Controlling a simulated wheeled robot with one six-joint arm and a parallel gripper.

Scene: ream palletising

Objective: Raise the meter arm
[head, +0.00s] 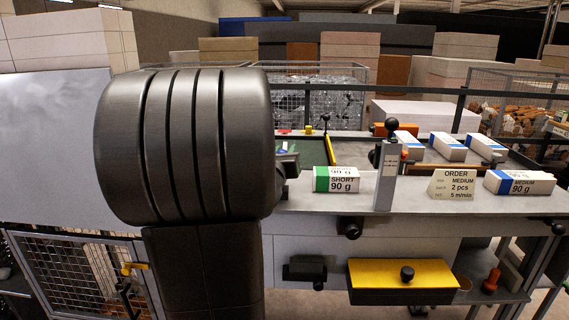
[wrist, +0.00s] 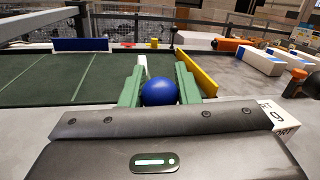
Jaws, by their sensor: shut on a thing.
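My gripper (wrist: 160,88) has green fingers, shut on a blue ball knob (wrist: 159,93) in the wrist view. A yellow bar (wrist: 197,73) runs close to the right of the right finger.
A green belt (wrist: 40,80) with a blue bar (wrist: 80,44) across its far end lies left. In the head view a green-banded SHORT ream (head: 340,181), a grey post (head: 386,178), an ORDER card (head: 452,185) and a MEDIUM ream (head: 520,183) stand on the counter.

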